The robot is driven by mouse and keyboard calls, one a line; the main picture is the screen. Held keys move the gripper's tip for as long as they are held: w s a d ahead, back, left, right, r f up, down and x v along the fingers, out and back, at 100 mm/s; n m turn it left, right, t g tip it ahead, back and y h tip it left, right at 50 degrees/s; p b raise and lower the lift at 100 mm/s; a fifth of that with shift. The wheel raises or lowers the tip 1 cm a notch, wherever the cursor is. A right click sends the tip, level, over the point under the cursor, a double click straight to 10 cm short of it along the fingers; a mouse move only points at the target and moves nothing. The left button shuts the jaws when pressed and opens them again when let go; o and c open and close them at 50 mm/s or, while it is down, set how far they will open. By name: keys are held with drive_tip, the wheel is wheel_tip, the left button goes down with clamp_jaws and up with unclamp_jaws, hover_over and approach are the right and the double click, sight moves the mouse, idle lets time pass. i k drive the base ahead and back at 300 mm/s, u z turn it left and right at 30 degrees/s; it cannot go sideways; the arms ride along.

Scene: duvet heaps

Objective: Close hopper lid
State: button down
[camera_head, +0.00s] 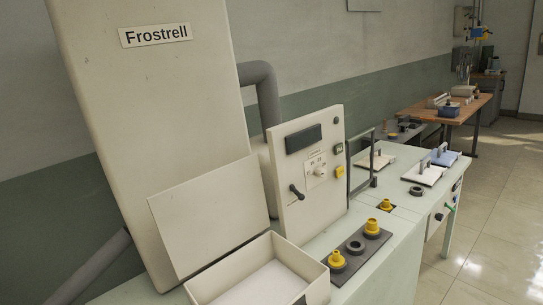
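A tall cream cabinet labelled Frostrell (158,120) stands at the left. A flat cream panel (208,218), which looks like the hopper lid, stands raised and leans back against the cabinet front. Below it is an open cream box (320,284), which looks like the hopper. Its top is uncovered and a pale inside shows; its near side is cut off by the bottom edge. Whether a hinge joins panel and box I cannot tell. My gripper is not in view.
Right of the box stands a control panel (318,205) with a black lever (296,192). A dark plate (356,250) with yellow fittings (372,227) lies on the pale green bench (400,212). Trays (424,174) sit farther back. The tiled floor (500,220) at right is clear.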

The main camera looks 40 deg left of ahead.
sight(198, 221)
drive_tip(key=u, duration=0.05)
drive_tip(key=i, duration=1.4)
drive_tip(key=u, duration=0.8)
